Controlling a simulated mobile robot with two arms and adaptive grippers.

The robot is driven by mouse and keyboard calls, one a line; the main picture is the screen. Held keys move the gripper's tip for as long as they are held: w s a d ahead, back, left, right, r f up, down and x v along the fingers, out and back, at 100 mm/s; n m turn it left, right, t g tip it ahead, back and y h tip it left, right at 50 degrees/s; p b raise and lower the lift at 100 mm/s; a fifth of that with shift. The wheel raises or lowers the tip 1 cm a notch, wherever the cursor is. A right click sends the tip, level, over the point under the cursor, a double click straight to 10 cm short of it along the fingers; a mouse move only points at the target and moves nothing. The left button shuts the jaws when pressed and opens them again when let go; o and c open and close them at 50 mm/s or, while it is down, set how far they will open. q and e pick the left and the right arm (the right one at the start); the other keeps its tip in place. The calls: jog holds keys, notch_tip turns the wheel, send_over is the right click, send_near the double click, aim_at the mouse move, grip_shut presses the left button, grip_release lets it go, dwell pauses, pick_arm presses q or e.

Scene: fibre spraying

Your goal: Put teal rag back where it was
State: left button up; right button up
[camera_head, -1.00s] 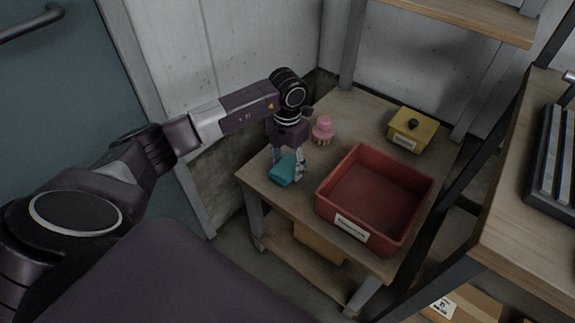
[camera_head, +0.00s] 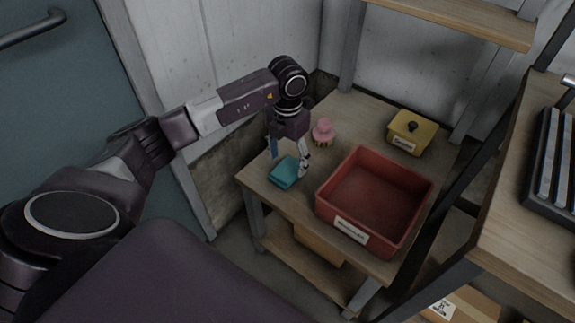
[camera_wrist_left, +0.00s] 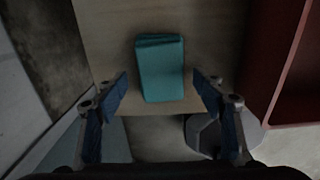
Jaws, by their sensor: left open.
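The teal rag (camera_head: 284,174) lies folded on the wooden table near its left front edge, left of the red bin. In the left wrist view the rag (camera_wrist_left: 160,68) lies flat on the wood, between and beyond my fingertips. My left gripper (camera_head: 288,160) is open and points down just above the rag. In the left wrist view its two blue-padded fingers (camera_wrist_left: 160,90) stand wide apart with nothing between them gripped. My right gripper is not in view.
An empty red bin (camera_head: 333,207) with a label stands right of the rag. A pink brush (camera_head: 323,131) and a yellow labelled box (camera_head: 411,131) with a black knob stand farther back. A higher wooden shelf (camera_head: 520,215) stands at the right.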

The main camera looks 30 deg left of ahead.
aim_at(287, 168)
pick_arm(q)
notch_tip(287, 168, up, 8)
jog(key=p, duration=0.1)
jog(key=shift+r, duration=0.25)
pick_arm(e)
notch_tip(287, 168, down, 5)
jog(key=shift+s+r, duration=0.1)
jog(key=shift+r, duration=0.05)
pick_arm(q)
jog(key=shift+f, duration=0.1)
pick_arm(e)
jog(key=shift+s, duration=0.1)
